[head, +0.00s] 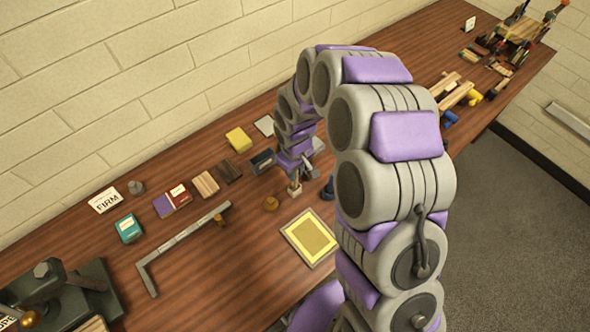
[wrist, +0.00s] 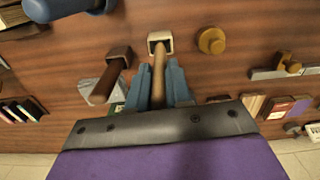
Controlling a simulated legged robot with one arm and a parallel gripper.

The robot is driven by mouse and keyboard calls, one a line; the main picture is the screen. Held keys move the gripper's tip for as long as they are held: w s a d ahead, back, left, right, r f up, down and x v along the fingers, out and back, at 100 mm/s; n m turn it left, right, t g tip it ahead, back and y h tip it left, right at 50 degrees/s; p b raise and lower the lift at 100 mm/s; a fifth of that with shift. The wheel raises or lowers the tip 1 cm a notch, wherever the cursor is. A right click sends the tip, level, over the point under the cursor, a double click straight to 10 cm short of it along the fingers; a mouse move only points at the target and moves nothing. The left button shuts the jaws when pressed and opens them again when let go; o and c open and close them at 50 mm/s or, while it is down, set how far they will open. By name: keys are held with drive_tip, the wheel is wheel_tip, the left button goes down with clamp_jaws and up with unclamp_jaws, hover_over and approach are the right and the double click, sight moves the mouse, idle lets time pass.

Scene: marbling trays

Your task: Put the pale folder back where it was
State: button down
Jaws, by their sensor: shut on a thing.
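The pale folder (wrist: 159,80) is a slim tan stick in the wrist view. My gripper (wrist: 160,68) has its blue fingers shut on it from both sides. Its far end meets the dark opening of a small pale square holder (wrist: 152,39); I cannot tell whether it sits inside or just above. The holder also shows in the head view (head: 295,192), below my gripper, which the arm partly hides there. Beside it in the wrist view, a dark brown stick (wrist: 106,84) stands at a dark square holder (wrist: 118,53).
A metal square (head: 185,236), small boxes and blocks lie to the left. Bare table shows between the metal square and the tray.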

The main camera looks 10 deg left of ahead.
drive_tip(key=c, duration=1.1)
unclamp_jaws()
drive_tip(key=shift+o, duration=0.2)
wheel_tip(320, 180, up, 12)
drive_tip(key=shift+r+p, duration=0.1)
drive_tip(key=shift+p, duration=0.25)
